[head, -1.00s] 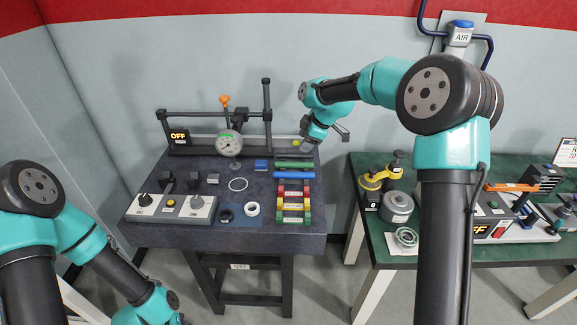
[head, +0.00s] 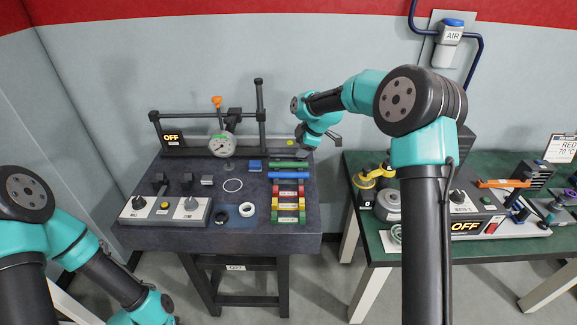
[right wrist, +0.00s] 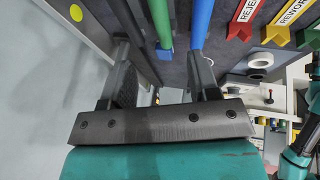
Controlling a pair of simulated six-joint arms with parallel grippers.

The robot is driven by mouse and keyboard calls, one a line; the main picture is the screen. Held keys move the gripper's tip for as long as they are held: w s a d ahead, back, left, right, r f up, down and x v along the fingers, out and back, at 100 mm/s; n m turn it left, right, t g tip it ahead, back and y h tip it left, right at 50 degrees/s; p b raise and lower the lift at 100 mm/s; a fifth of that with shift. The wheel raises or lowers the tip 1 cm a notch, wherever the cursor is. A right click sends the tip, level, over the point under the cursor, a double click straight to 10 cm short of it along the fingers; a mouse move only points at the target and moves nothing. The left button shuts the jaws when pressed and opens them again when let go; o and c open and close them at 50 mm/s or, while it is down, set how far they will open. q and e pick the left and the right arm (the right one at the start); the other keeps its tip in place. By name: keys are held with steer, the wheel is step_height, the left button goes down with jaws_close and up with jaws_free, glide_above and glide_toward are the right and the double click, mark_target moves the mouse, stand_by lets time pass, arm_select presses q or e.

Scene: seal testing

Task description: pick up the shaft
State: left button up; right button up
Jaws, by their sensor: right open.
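Two long rods lie side by side on the dark table: a green rod (head: 288,165) behind and a blue rod (head: 288,175) in front. I cannot tell from the frames which one is the shaft. My right gripper (head: 316,147) is at the back right edge of the table, just beyond the rods' right ends. In the right wrist view it is open (right wrist: 160,55) and empty, with the green rod (right wrist: 161,22) between its fingers in the picture and the blue rod (right wrist: 201,22) by the right finger. My left gripper is out of view; only its arm shows.
Red, yellow and green labelled trays (head: 289,203) lie in front of the rods. A dial gauge (head: 222,146) on a frame, a white ring (head: 248,210) and a control box (head: 164,210) share the table. A green table (head: 490,250) stands to the right.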

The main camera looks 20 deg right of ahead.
glide_above(290, 163)
steer(key=s+d, duration=0.2)
steer(key=shift+w+a+f, duration=0.1)
steer(key=shift+a+f, duration=0.05)
steer(key=shift+f, duration=1.05)
steer(key=shift+w+a+f, duration=0.1)
steer(key=shift+f, duration=1.1)
steer(key=shift+f, duration=0.1)
steer(key=shift+x, duration=2.5)
steer(key=shift+s, duration=0.1)
steer(key=shift+c, duration=0.3)
jaws_close()
